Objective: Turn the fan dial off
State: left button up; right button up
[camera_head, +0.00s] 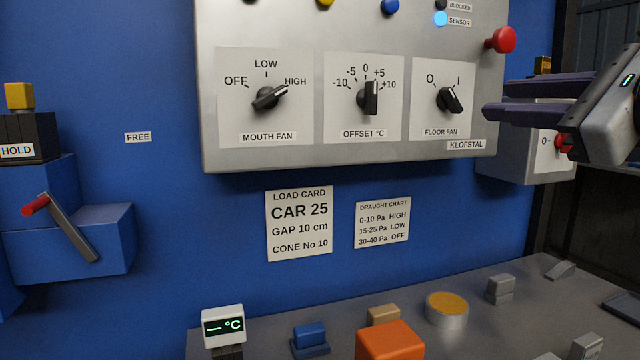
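The mouth fan dial (267,98) is a black knob on a pale plate marked OFF, LOW and HIGH. Its ridge points up and right, toward HIGH. The floor fan dial (450,101) is a black knob marked O and I, its ridge slanting from upper left to lower right. Both sit on the grey control panel (230,45). My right gripper (494,99) comes in from the right, its two dark fingers apart with nothing between them. Its fingertips are just right of the floor fan dial; whether they touch the panel is unclear. My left gripper is out of view.
The offset dial (371,98) is between the fan dials. A red button (502,40) sticks out above my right gripper. A smaller box (510,160) with a red knob lies partly behind it. At left, a red-tipped lever (70,230) stands out. A cluttered bench (470,285) lies below.

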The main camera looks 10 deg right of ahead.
aim_at(267, 97)
jog(key=k, duration=1)
